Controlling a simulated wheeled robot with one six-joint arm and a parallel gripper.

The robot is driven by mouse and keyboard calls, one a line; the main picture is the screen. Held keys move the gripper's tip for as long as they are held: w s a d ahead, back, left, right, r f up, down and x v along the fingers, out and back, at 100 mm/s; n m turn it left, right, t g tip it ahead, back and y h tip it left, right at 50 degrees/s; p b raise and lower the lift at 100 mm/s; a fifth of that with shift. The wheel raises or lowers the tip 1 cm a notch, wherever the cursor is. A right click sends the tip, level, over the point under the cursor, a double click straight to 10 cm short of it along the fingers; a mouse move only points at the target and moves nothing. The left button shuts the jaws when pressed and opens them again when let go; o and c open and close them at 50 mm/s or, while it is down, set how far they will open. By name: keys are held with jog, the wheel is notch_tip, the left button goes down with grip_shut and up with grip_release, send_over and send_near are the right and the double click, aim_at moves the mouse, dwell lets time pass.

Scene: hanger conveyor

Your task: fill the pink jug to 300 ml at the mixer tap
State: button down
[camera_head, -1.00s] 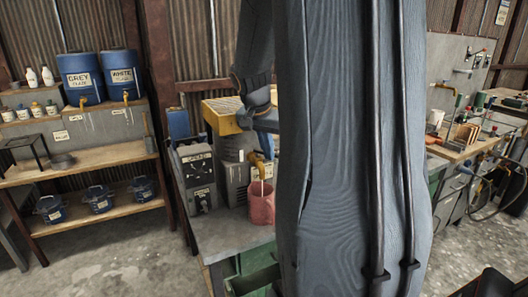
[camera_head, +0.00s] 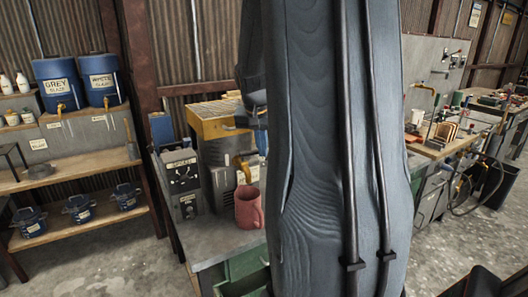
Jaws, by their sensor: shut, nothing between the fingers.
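The pink jug (camera_head: 249,208) stands upright on the grey bench, just below and in front of the mixer's yellow tap (camera_head: 246,163). Its right edge lies close to my arm in the picture. The liquid level and any marks on the jug cannot be read. No stream shows between tap and jug. The mixer (camera_head: 216,150) is a grey body with a yellow top. My large grey arm link fills the middle of the view. My wrist part shows beside the mixer top, but my gripper's fingers are hidden behind the arm.
A speed control box (camera_head: 181,172) stands left of the mixer. Shelves at left hold blue glaze barrels (camera_head: 60,90) with taps and small blue buckets (camera_head: 80,208). A cluttered workbench (camera_head: 440,150) with a yellow tap stands at right. Concrete floor is open between them.

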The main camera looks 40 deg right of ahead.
jog(key=shift+w+d, duration=0.3)
jog(key=shift+d, duration=0.1)
jog(key=shift+w+d, duration=0.1)
jog(key=shift+d, duration=0.05)
dwell(0.4)
jog(key=shift+b, duration=0.3)
jog(key=s+a+r+b, duration=0.2)
jog(key=s+a+r, duration=0.1)
jog(key=s+r, duration=0.4)
notch_tip(320, 180, up, 2)
jog(key=shift+a+r, duration=0.15)
jog(key=shift+r, duration=0.05)
dwell(0.4)
